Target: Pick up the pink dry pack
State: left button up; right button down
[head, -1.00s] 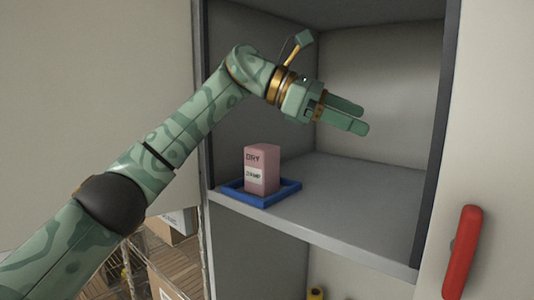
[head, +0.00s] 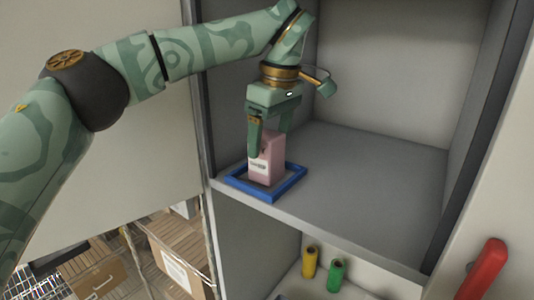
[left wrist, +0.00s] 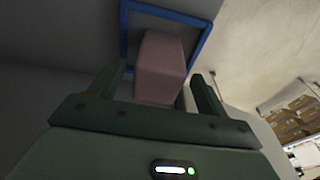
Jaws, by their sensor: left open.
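The pink dry pack (head: 268,166) stands upright inside a blue square frame (head: 285,189) on the cabinet shelf, near its front left corner. It is a pink block with a white label. My left gripper (head: 270,140) points down over the pack, open, with one finger in front of it and hiding part of its face. In the left wrist view the pack (left wrist: 162,66) shows between the two spread fingers (left wrist: 160,88), with the blue frame (left wrist: 203,45) beyond it. I cannot tell whether either finger touches the pack. My right gripper is not in view.
The cabinet has side walls close around the shelf (head: 370,190), which is clear to the right of the frame. A yellow roll (head: 310,262) and a green roll (head: 336,275) stand in the compartment below. A red handle (head: 482,268) is at right. Cardboard boxes (head: 178,258) lie at lower left.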

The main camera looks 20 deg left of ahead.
pick_arm(q)
jog(key=f, duration=0.1)
jog(key=a+f, duration=0.1)
jog(key=f, duration=0.2)
jog(key=shift+w+a+f+p, duration=0.1)
jog(key=shift+w+a+p, duration=0.05)
jog(key=shift+w+p, duration=0.25)
jog(key=shift+s+d, duration=0.15)
jog(key=shift+d, duration=0.15)
jog(key=c, duration=1)
jog(key=shift+c, duration=1)
